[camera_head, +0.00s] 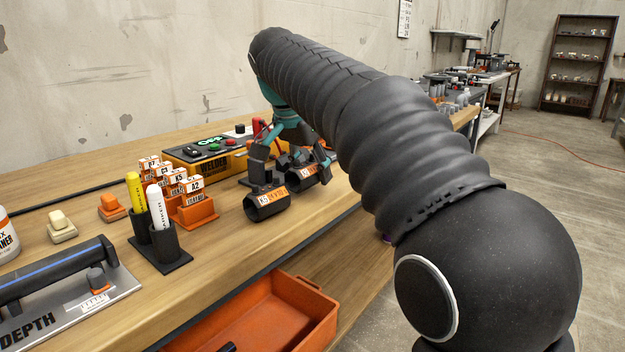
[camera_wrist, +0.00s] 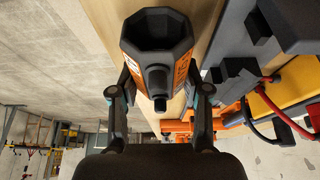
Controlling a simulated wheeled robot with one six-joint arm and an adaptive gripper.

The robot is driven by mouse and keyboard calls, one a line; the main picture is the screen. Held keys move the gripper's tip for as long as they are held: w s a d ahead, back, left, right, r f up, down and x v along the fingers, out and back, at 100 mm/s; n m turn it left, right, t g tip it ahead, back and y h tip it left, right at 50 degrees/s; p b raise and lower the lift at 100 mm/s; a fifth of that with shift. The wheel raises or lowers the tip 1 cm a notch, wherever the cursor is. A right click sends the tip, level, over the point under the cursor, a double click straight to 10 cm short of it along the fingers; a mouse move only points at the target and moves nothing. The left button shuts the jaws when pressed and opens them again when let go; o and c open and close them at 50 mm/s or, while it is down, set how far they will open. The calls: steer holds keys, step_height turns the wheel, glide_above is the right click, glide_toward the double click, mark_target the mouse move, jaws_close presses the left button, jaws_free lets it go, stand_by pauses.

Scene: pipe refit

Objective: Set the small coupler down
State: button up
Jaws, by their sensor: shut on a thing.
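My gripper (camera_head: 299,157) is shut on the small coupler (camera_wrist: 160,67), a short black tube with an orange label and a side stub. In the wrist view the fingers (camera_wrist: 158,97) lie on either side of it, with its many-sided opening facing the top of the picture. In the camera_head view, a black coupler with an orange label (camera_head: 310,175) shows at the fingers, low over the wooden workbench (camera_head: 330,205). Another labelled black coupler (camera_head: 267,204) is just left of it. Whether the held coupler touches the bench is unclear.
The yellow welder box (camera_head: 208,157) stands behind, left of the gripper. Orange tag holders (camera_head: 197,212) and a marker holder (camera_head: 160,246) stand further left. An open orange drawer (camera_head: 285,315) juts out below the front edge. Some bare bench lies in front of the couplers.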

steer(key=shift+f, duration=0.6)
steer(key=shift+f, duration=0.15)
steer(key=o, duration=1.1)
steer(key=shift+o, duration=0.2)
steer(key=p+v, duration=0.4)
steer(key=v, duration=0.8)
steer(key=shift+d, duration=0.1)
